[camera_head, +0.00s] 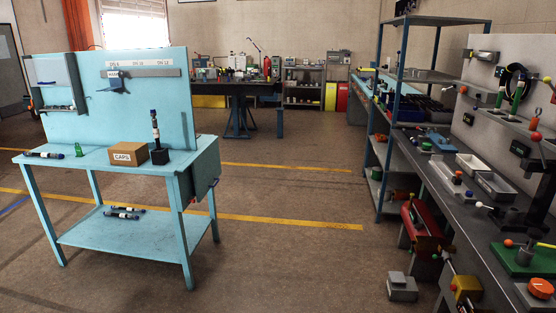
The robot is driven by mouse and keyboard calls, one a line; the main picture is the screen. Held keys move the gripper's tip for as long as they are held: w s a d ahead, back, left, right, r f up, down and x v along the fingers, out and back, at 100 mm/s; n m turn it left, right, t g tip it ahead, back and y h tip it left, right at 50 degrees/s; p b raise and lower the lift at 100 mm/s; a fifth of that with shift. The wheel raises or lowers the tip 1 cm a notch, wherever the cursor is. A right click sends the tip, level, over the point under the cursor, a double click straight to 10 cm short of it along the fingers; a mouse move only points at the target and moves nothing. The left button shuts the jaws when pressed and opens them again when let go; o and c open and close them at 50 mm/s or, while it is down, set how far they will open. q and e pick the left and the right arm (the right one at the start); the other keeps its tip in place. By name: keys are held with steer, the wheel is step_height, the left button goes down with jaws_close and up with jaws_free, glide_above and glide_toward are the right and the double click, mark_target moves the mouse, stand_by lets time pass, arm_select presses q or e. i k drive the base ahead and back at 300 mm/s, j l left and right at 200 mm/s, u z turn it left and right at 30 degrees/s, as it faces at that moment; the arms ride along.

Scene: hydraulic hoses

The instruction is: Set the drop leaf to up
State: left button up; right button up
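A light-blue workbench (130,174) stands at the left with a back panel. At its right end a blue panel, which looks like the drop leaf (205,170), hangs down below the tabletop edge. A small dark part, perhaps a handle or latch, shows on its outer face. How its hinge or support is made is too small to tell. Neither of my grippers is in view.
A cardboard box labelled CAPS (128,154), a dark stand with an upright hose fitting (155,128) and a green bottle-like item (78,149) are on the benchtop. A long cluttered bench (440,190) lines the right. Open floor (290,210) lies between.

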mark_target(206, 169)
steer(key=i, duration=2.9)
